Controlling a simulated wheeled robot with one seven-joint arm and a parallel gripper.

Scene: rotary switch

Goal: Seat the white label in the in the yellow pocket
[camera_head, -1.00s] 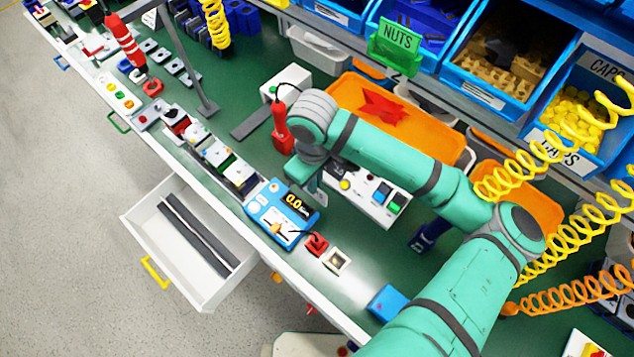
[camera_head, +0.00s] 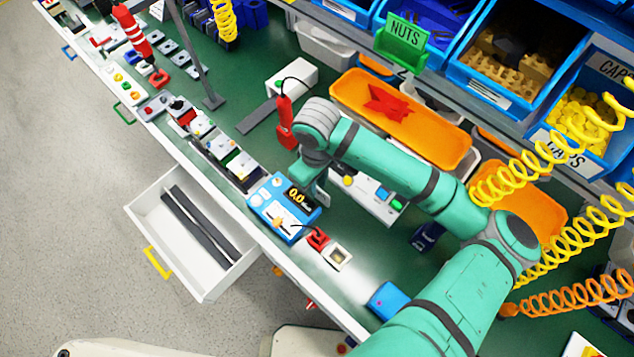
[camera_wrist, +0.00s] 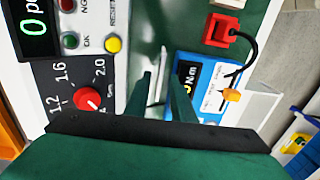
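My gripper (camera_wrist: 163,88) has two dark green fingers pointing down over the bench, next to the blue meter. A thin whitish plate (camera_wrist: 161,62), seemingly the white label, shows nearly edge-on between them. It looks gripped, though the contact is hard to see. In the head view a small pale plate (camera_head: 322,187) hangs below my wrist, above the bench. I cannot make out the yellow pocket for certain. A yellow bracket-shaped part (camera_head: 157,262) is on the front of the open white drawer.
The blue meter (camera_head: 285,208) stands near the bench's front edge. A white panel with buttons (camera_head: 370,190) and a red dial (camera_wrist: 88,98) are close to my gripper. A red screwdriver (camera_head: 286,121) hangs behind it. The open drawer (camera_head: 190,235) juts out at the front left.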

